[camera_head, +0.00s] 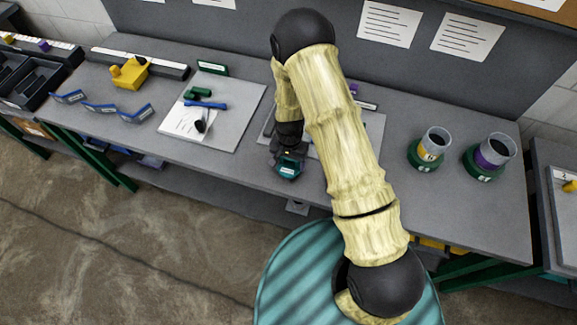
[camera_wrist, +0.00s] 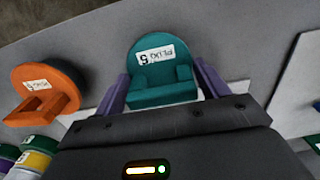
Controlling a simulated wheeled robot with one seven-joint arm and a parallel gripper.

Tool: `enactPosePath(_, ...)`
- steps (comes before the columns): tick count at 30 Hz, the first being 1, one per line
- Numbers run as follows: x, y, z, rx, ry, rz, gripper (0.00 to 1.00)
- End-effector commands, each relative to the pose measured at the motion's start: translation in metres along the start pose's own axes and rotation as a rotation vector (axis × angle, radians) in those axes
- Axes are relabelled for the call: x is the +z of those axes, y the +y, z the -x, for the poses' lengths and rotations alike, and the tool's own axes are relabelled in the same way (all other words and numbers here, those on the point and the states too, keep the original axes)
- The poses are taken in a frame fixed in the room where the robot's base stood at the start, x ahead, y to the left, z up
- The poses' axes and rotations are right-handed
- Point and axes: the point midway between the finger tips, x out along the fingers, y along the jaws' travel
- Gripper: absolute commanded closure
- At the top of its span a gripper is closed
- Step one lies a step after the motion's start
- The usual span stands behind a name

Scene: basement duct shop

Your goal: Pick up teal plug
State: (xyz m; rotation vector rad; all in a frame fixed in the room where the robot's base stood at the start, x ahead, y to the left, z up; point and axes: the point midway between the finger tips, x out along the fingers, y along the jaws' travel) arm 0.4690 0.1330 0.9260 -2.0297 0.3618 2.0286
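The teal plug (camera_wrist: 162,72) is a round disc with a blocky grip and a white label reading PLUG 5. It fills the space between the two purple fingers of my gripper (camera_wrist: 163,80) in the wrist view. The fingers stand close along both its sides; whether they press on it cannot be told. In the head view the teal plug (camera_head: 289,166) shows right below my gripper (camera_head: 287,152), near the front edge of the bench. Whether it rests on the surface or is lifted is unclear.
An orange plug (camera_wrist: 48,90) lies left of the teal one in the wrist view. On the bench (camera_head: 395,180), two green-based cups (camera_head: 430,150) (camera_head: 490,158) stand at right. A white sheet (camera_head: 190,124) with blue and green pieces and a yellow block (camera_head: 132,74) are at left.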

Motion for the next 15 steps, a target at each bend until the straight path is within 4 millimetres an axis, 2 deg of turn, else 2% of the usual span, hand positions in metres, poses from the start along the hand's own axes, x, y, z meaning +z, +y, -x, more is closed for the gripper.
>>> enactPosePath(1, 0.0004, -0.0005, 0.0000, 0.000, 0.000, 0.001, 0.44)
enactPosePath(4, 0.0009, -0.0010, -0.0002, 0.000, 0.000, 0.003, 0.64)
enactPosePath(15, 0.0008, -0.0015, 0.0021, -0.001, 0.000, 0.003, 0.63)
